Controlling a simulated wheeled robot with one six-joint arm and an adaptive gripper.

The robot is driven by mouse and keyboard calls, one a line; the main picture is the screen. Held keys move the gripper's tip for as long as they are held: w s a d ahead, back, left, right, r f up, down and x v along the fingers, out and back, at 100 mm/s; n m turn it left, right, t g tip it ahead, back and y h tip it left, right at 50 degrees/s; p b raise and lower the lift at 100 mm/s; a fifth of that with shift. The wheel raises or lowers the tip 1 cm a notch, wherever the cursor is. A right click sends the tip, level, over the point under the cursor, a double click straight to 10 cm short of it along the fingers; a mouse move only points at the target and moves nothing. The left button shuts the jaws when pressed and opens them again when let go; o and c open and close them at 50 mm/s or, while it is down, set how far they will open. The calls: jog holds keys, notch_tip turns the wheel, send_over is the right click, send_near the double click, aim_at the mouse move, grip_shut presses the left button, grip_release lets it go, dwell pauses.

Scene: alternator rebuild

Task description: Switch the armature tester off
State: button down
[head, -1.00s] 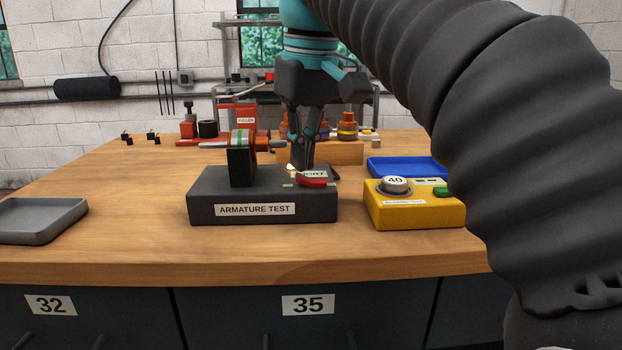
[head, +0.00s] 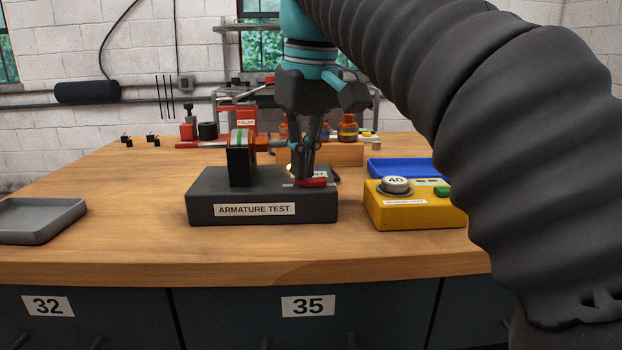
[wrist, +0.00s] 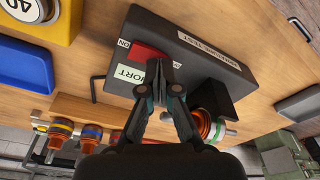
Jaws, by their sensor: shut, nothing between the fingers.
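The armature tester (head: 225,207) is a dark box on the wooden bench, labelled ARMATURE TEST. It also shows in the wrist view (wrist: 205,65). Its red switch (head: 318,182) is at the top right of the box; in the wrist view the red switch (wrist: 146,53) is beside an ON mark and a SHORT label (wrist: 130,74). An armature sits on a black stand (head: 240,167) on the box. My gripper (head: 303,182) is shut and empty, pointing down with its tips at the switch. The fingers hide part of the switch, so I cannot tell whether they touch it.
A yellow box (head: 415,213) with a round knob marked 40 stands to the right, with a blue tray (head: 400,167) behind it. A grey tray (head: 38,232) lies at the left. Several orange-topped items stand behind. The bench front is clear.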

jog(key=shift+f, duration=0.2)
notch_tip(320, 180, up, 5)
jog(key=p, duration=0.4)
jog(key=shift+r, duration=1.05)
